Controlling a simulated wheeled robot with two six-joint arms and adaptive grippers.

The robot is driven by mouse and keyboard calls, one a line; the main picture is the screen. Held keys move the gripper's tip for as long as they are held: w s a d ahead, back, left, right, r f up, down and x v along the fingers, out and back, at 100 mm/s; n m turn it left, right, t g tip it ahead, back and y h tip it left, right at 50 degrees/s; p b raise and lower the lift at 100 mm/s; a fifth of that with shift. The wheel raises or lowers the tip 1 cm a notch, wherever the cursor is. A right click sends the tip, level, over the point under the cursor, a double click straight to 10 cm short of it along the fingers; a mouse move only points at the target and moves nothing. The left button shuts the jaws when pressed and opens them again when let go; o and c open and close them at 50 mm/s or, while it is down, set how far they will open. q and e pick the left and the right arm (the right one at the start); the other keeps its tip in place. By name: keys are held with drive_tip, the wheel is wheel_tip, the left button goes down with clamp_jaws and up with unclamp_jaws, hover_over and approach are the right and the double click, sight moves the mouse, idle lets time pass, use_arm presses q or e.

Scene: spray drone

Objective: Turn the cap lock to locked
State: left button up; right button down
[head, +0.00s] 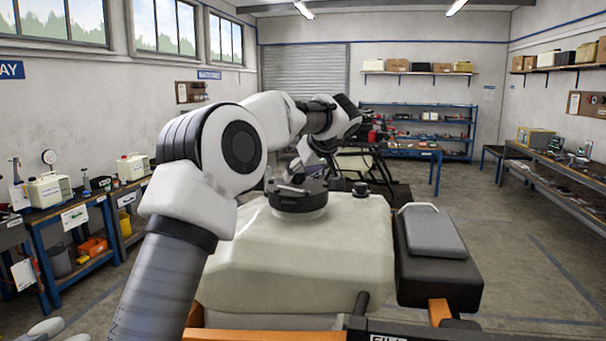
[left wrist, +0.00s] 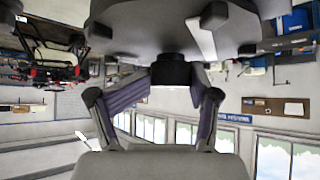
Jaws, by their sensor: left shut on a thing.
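The round black cap (head: 298,203) sits on top of the cream tank (head: 300,255), with a grey bar across its top. In the left wrist view, which is upside down, the cap (left wrist: 130,25) fills the top, with a pale bar on it. My left gripper (head: 303,170) reaches over from the left to the cap's far side. It is shut on a small black knob, the cap lock (left wrist: 172,72), at the cap's edge; the two fingers (left wrist: 170,84) press it from both sides. The head view mostly hides this grip. I cannot read the lock's position.
A black box with a grey pad (head: 430,233) lies right of the tank. A small black fitting (head: 361,189) stands on the tank, right of the cap. Workbenches with bottles (head: 50,190) line the left wall, and shelves the right. The floor at right is open.

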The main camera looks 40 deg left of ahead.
use_arm(q)
drive_tip(key=shift+s+f, duration=0.1)
drive_tip(key=shift+f, duration=0.1)
drive_tip(key=shift+f+m+t+b, duration=0.1)
drive_tip(key=shift+m+t+b, duration=0.3)
drive_tip(key=shift+m+b, duration=0.35)
drive_tip(key=shift+s+m+t+h+b, duration=0.1)
drive_tip(key=shift+m+t+h+b, duration=0.4)
drive_tip(key=shift+b, duration=0.3)
drive_tip(key=shift+s+m+t+h+b, duration=0.1)
drive_tip(key=shift+m+t+h+b, duration=0.45)
drive_tip(key=shift+m, duration=0.3)
drive_tip(key=shift+r+m+t, duration=0.25)
drive_tip(key=shift+m+t, duration=0.1)
drive_tip(key=shift+m, duration=0.15)
drive_tip(key=shift+c, duration=0.2)
drive_tip(key=shift+s+r+m+h, duration=0.15)
drive_tip(key=shift+m+h, duration=0.1)
drive_tip(key=shift+m, duration=0.15)
drive_tip(key=shift+c, duration=0.4)
drive_tip(key=shift+s+a+r+m+t+h+p, duration=0.1)
drive_tip(key=shift+s+a+m+t+h+p, duration=0.2)
drive_tip(key=shift+m+t+h+p, duration=0.45)
drive_tip(key=shift+c, duration=1.3)
drive_tip(key=shift+w+m+t+h+p, duration=0.1)
drive_tip(key=shift+m+t+h+p, duration=0.45)
drive_tip(key=shift+m, duration=0.9)
drive_tip(key=shift+d+f, duration=0.1)
drive_tip(key=shift+f, duration=0.1)
